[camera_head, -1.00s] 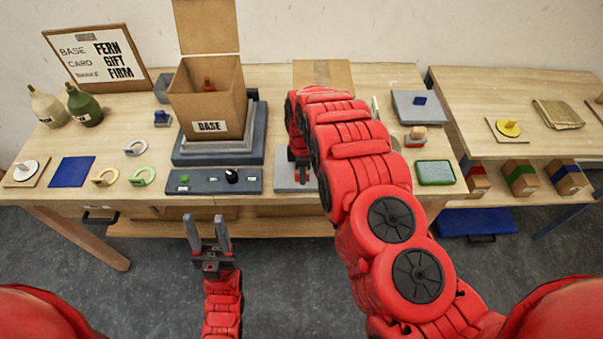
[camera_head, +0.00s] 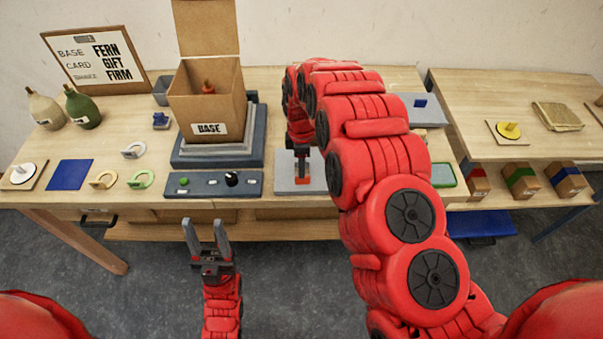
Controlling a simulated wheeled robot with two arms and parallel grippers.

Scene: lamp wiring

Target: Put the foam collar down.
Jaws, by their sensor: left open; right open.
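Three C-shaped rings that look like foam collars lie on the left of the table: a pale grey collar (camera_head: 133,150), a tan collar (camera_head: 103,180) and a green collar (camera_head: 142,178). My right gripper (camera_head: 302,172) points down over a grey plate (camera_head: 285,184), right of the switch panel. It is open; its fingers are small and partly dark in the view. A small orange piece (camera_head: 302,181) shows at its fingertips, and I cannot tell whether they touch. My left gripper (camera_head: 207,240) is open and empty in front of the table edge.
An open cardboard box (camera_head: 208,105) stands on a stepped grey base (camera_head: 215,152). A dark switch panel (camera_head: 205,184) lies before it. A blue mat (camera_head: 70,174) and two bottles (camera_head: 83,106) are at left. My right arm hides much of the table's right side.

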